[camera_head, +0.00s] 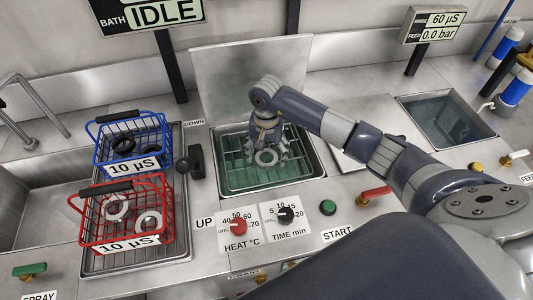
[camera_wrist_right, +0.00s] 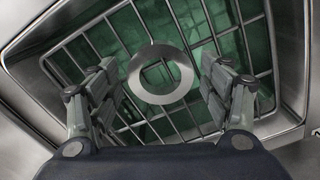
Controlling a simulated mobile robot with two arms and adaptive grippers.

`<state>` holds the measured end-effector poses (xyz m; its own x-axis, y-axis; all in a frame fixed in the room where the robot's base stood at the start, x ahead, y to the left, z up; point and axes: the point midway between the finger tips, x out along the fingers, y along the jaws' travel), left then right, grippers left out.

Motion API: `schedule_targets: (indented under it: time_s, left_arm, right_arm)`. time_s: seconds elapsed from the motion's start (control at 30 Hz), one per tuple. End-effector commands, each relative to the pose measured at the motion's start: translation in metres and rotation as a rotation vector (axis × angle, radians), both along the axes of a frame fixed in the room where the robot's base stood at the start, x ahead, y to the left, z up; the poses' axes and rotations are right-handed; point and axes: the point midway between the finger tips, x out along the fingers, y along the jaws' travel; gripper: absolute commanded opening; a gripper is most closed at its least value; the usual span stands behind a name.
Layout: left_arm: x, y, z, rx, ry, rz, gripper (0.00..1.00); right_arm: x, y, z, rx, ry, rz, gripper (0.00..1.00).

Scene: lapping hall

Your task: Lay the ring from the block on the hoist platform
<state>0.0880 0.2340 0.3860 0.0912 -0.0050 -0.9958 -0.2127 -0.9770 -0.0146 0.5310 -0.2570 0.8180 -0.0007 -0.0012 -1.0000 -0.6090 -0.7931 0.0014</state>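A flat pale metal ring (camera_head: 257,158) shows below my right gripper (camera_head: 267,143), over the wire hoist platform (camera_head: 234,181) in the green-tinted tank. In the right wrist view the ring (camera_wrist_right: 160,99) is between the two fingers of my right gripper (camera_wrist_right: 160,72), with a gap on each side. The fingers are spread open. The ring appears to lie flat on the platform's bars (camera_wrist_right: 268,50); any small height above them cannot be told. No block that I can make out is in view. My left gripper is not in view.
A blue basket (camera_head: 133,143) with dark rings and a red basket (camera_head: 126,211) with pale rings stand left of the tank. A black lever (camera_head: 195,160), two dials (camera_head: 238,226) and a green button (camera_head: 328,207) are near the tank. A second basin (camera_head: 447,120) is right.

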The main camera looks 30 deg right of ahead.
Motion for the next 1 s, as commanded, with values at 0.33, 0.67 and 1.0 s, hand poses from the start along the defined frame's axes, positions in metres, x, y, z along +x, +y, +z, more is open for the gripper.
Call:
schedule_targets:
  time_s: [0.33, 0.67, 1.0]
  left_arm:
    - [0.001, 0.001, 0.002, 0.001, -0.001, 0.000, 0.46]
    - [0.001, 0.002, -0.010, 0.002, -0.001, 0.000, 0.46]
    - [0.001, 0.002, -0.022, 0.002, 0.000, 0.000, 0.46]
  right_arm:
    - [0.000, 0.000, 0.002, 0.001, 0.000, 0.000, 0.77]
    - [0.002, 0.000, 0.050, -0.001, -0.008, 0.002, 0.77]
    - [0.001, 0.000, 0.112, 0.000, -0.003, -0.001, 0.77]
